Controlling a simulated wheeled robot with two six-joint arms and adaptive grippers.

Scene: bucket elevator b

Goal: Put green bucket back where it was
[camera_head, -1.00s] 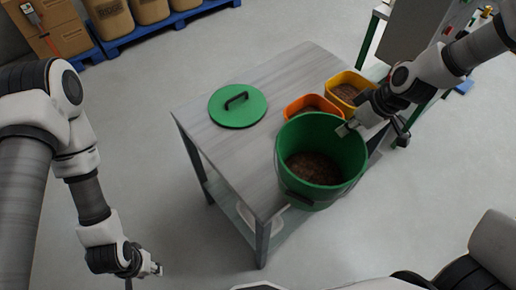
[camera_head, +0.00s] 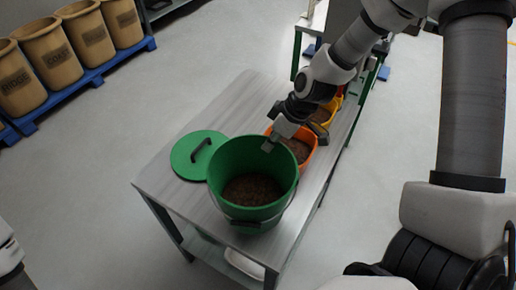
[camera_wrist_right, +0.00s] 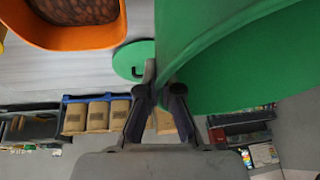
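The green bucket (camera_head: 230,155) is upright with brown granular material inside, at the front part of the grey table (camera_head: 165,187). Its lower part overlaps the table's front edge in the head view; I cannot tell whether its base touches the tabletop. My right gripper (camera_head: 272,143) is shut on the bucket's far right rim. In the right wrist view the fingers (camera_wrist_right: 161,84) close around the green wall (camera_wrist_right: 225,50). The round green lid (camera_head: 183,160) with a dark handle lies flat on the table, just left of the bucket. My left gripper is out of view.
An orange container (camera_head: 307,136) with brown contents stands right behind the bucket, and a yellow one (camera_head: 331,108) behind it. Tan sacks (camera_head: 75,35) stand on a blue pallet (camera_head: 100,75) at the far left. The floor left of the table is clear.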

